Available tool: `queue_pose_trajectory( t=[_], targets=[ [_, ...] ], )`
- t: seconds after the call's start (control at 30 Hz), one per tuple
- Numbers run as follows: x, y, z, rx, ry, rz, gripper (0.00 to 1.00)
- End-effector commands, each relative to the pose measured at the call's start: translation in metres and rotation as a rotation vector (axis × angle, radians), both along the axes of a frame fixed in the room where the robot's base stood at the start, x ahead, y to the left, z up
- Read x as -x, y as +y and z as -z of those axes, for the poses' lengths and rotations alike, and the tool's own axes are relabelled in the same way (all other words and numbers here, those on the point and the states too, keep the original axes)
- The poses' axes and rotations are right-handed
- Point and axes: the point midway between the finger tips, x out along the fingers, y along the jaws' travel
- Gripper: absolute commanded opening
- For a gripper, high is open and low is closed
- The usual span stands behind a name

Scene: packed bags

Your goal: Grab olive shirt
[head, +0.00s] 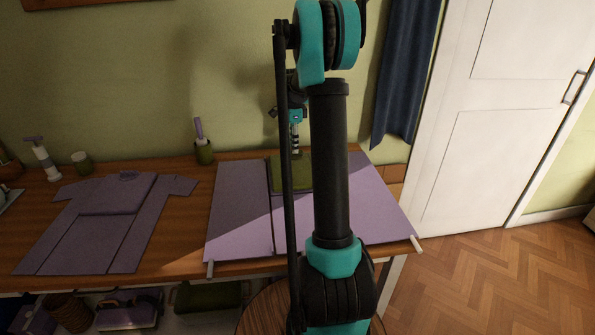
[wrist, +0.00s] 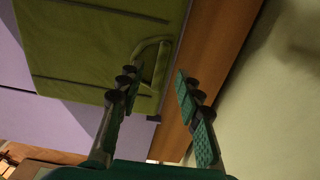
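The olive shirt (head: 299,173) lies folded on a lavender board (head: 238,225) and is partly hidden behind my arm in the head view. In the wrist view the olive shirt (wrist: 90,45) is a flat rectangle with dark crease lines and a collar-like loop at its near right edge. My gripper (wrist: 158,77) is open and empty, its two fingers apart near that loop. The left finger overlaps the shirt in the picture; the right one shows over the wooden tabletop. I cannot tell whether either touches. In the head view my gripper (head: 296,143) points down by the shirt's back edge.
A lavender shirt (head: 115,215) lies spread on the wooden table at left. A rolled olive item (head: 208,297) sits on a lower shelf.

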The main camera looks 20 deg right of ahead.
Motion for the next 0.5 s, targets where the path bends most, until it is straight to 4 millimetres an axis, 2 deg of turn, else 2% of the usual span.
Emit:
queue_pose_trajectory(
  t=[0.17,0.43,0.5],
  targets=[
    [0.000,0.000,0.019,0.000,0.000,0.000,0.35],
    [0.000,0.000,0.022,0.000,0.000,0.000,0.35],
    [0.000,0.000,0.022,0.000,0.000,0.000,0.27]
  ],
)
